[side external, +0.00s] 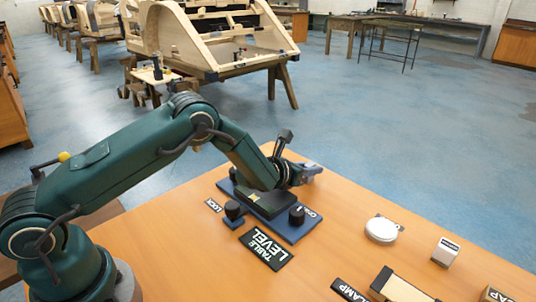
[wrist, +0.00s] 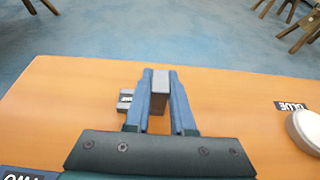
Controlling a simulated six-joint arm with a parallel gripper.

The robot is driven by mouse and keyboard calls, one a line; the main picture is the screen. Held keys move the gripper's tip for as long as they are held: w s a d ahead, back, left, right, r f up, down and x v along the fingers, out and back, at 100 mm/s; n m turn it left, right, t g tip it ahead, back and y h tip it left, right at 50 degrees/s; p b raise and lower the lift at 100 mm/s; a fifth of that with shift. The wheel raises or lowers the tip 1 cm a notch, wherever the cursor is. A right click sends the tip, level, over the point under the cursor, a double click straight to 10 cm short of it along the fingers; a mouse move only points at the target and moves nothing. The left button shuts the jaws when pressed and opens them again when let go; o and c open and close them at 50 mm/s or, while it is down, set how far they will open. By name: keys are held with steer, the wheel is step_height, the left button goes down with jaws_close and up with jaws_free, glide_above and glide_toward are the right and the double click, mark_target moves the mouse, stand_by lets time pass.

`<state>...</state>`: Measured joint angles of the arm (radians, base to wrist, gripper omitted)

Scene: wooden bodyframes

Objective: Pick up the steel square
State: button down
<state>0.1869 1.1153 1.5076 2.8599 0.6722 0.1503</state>
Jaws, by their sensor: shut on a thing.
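My gripper (wrist: 160,76) is shut on a grey metal block, which looks like the steel square (wrist: 159,92). Its two blue-grey fingers stand on either side of the block, over the orange-brown table. A small grey labelled piece (wrist: 125,101) shows just left of the left finger; I cannot tell whether it is part of the square. In the side external view my gripper (side external: 309,172) is low over the table near its far edge, just beyond a dark blue plate. The held square is too small there to make out clearly.
The dark blue plate (side external: 301,233) carries black knobs. A round white tin (side external: 381,230), a small white box (side external: 445,252) and a wooden block (side external: 405,290) sit to the right. The table between is clear.

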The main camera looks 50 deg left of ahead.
steer(key=shift+r, duration=0.25)
stand_by(0.3)
